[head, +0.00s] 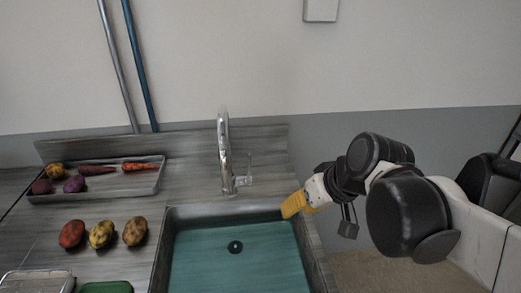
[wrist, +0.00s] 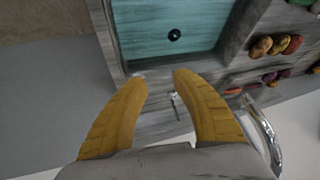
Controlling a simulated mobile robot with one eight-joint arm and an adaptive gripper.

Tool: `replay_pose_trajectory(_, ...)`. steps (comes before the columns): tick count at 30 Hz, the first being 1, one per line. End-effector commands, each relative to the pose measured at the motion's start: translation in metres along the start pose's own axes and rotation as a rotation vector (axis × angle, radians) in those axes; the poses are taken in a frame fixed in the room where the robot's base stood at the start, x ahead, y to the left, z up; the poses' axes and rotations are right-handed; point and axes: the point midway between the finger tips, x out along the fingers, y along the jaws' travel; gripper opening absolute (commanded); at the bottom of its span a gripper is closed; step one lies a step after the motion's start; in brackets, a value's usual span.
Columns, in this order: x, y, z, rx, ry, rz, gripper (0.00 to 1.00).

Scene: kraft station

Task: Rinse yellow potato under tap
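The yellow potato (head: 102,234) lies on the counter left of the sink, between a red potato (head: 72,234) and a brown one (head: 135,231). In the wrist view the yellow potato (wrist: 280,44) is at the upper right. The chrome tap (head: 224,150) stands behind the sink (head: 240,255); it also shows at the lower right of the wrist view (wrist: 266,135). My gripper (head: 292,205) is above the sink's right back corner, far from the potato. In the wrist view my gripper (wrist: 160,75) has its yellow fingers apart with nothing between them.
A grey tray (head: 125,190) at the back left holds carrots and several more potatoes. A wire basket (head: 38,281) and a green tray (head: 105,288) are at the front left. The sink looks empty except for its dark drain (head: 235,246).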

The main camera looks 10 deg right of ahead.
Motion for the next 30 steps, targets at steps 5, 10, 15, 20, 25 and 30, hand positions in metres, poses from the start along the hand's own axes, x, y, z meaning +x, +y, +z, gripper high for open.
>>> replay_pose_trajectory(5, 0.02, -0.008, -0.046, -0.07, 0.0, -0.165, 0.32)
replay_pose_trajectory(10, 0.044, -0.01, -0.096, -0.173, 0.053, -0.365, 0.32)
replay_pose_trajectory(15, 0.07, -0.002, -0.139, -0.299, 0.167, -0.561, 0.32)
replay_pose_trajectory(20, 0.092, 0.017, -0.168, -0.429, 0.332, -0.722, 0.32)
replay_pose_trajectory(25, 0.112, 0.044, -0.181, -0.571, 0.548, -0.85, 0.32)
replay_pose_trajectory(30, 0.123, 0.066, -0.178, -0.676, 0.726, -0.914, 0.32)
